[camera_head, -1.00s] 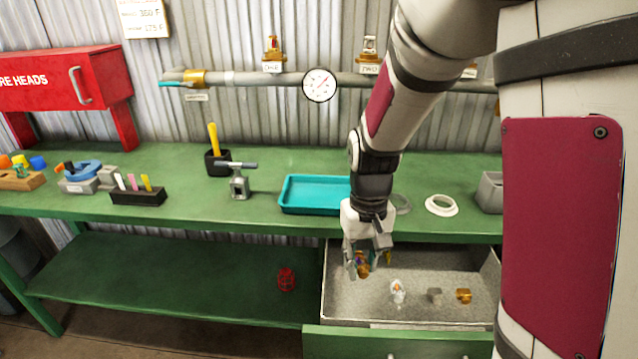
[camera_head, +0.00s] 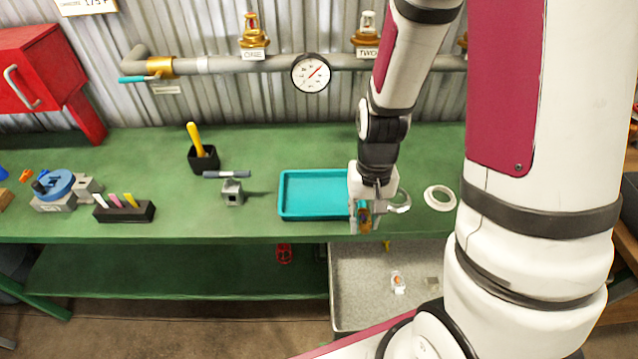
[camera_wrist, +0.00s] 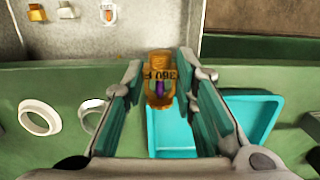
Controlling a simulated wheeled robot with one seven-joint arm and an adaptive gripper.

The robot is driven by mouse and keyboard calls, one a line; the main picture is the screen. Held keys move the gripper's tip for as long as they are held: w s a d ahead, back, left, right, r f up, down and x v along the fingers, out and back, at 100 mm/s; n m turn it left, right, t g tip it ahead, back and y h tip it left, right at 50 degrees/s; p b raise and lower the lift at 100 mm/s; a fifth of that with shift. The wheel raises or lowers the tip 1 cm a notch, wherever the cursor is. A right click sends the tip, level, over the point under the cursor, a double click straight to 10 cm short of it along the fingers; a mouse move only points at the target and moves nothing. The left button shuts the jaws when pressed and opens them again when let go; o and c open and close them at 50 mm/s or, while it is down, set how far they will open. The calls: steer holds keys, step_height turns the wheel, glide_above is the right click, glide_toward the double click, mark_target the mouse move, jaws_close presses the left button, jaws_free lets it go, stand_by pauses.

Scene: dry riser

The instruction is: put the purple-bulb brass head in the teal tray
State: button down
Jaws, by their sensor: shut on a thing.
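The brass head with the purple bulb (camera_wrist: 160,80) is between my gripper's fingers in the wrist view, with its frame and dark lettering facing the camera. My gripper (camera_head: 362,217) is shut on it and holds it above the bench's front edge, by the right end of the teal tray. The brass head also shows small in the head view (camera_head: 365,219). The teal tray (camera_head: 310,211) lies on the green bench, empty where visible; my gripper covers its right end in the head view. In the wrist view the tray (camera_wrist: 262,118) is behind and right of the held head.
An open drawer (camera_head: 350,290) below the bench holds a white-and-orange head (camera_head: 398,282) and other small pieces. White rings (camera_head: 440,197) lie right of the tray. A small vise (camera_head: 232,192) and a black cup (camera_head: 203,159) stand left. A pipe with a gauge (camera_head: 311,73) runs behind.

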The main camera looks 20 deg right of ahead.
glide_above(321, 200)
steer(key=shift+w+f, duration=0.1)
steer(key=shift+f, duration=2.4)
steer(key=shift+f, duration=0.1)
steer(key=c, duration=1.6)
jaws_free()
steer(key=o, duration=0.3)
